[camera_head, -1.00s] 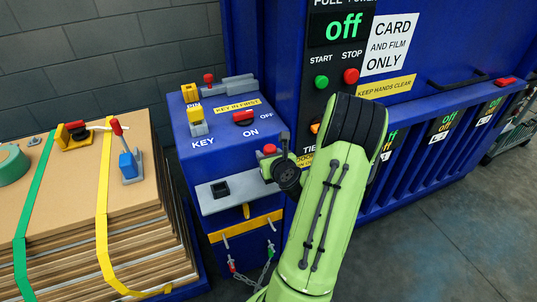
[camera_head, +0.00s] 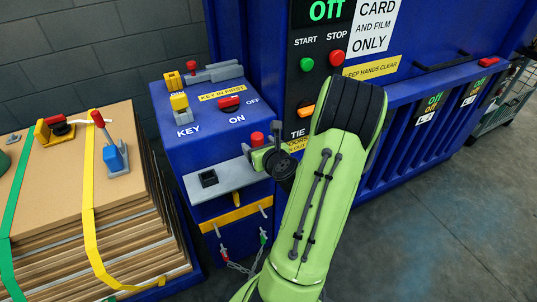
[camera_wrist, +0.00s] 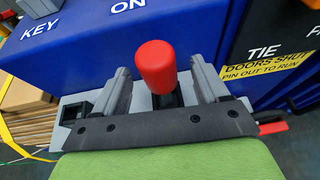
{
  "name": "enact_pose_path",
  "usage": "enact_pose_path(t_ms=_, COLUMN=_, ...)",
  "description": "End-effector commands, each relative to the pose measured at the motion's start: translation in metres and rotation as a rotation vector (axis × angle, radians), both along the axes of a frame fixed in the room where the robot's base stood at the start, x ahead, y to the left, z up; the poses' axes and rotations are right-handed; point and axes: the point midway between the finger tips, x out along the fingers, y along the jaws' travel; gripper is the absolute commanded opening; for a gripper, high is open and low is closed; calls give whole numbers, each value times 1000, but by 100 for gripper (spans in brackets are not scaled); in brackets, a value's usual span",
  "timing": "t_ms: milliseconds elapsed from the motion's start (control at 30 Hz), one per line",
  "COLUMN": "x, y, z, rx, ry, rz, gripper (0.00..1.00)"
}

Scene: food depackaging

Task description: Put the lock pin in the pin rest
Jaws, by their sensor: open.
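A red-capped pin, which looks like the lock pin (camera_head: 257,139), stands upright at the right end of a grey ledge (camera_head: 230,176) on the blue key cabinet. My gripper (camera_head: 268,157) is at that end of the ledge. In the wrist view the red cap (camera_wrist: 156,68) stands between the two spread fingers of my gripper (camera_wrist: 163,92), with a gap on each side. A square dark socket (camera_head: 208,178), which may be the pin rest, is in the ledge to the left and looks empty. The pin's lower part is hidden.
The blue cabinet (camera_head: 170,115) carries a key switch and a red lever on top. Small red and green connectors on a chain (camera_head: 243,266) hang below the ledge. A strapped cardboard stack (camera_head: 70,190) stands left. The blue baler (camera_head: 260,50) is behind.

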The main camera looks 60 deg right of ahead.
Motion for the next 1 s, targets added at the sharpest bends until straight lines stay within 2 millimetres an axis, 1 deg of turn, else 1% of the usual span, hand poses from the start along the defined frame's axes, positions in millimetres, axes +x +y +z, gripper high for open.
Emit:
enact_pose_path(t_ms=33, x=-11, y=4, z=1, rx=-8, ry=-2, rz=-7, gripper=74)
enact_pose_path(t_ms=67, x=-17, y=9, z=2, rx=-9, ry=0, rz=-7, gripper=74)
enact_pose_path(t_ms=267, x=-26, y=14, z=9, rx=-18, ry=-17, rz=7, gripper=74)
enact_pose_path(t_ms=433, x=-36, y=23, z=9, rx=-15, ry=1, rz=-2, gripper=74)
enact_pose_path(t_ms=533, x=-59, y=36, z=23, rx=-9, ry=2, rz=-11, gripper=74)
enact_pose_path(t_ms=733, x=-86, y=56, z=38, rx=-7, ry=1, rz=-6, gripper=74)
enact_pose_path(t_ms=833, x=-94, y=62, z=43, rx=-4, ry=0, rz=-3, gripper=74)
enact_pose_path(t_ms=1000, x=-96, y=65, z=46, rx=-2, ry=-1, rz=0, gripper=74)
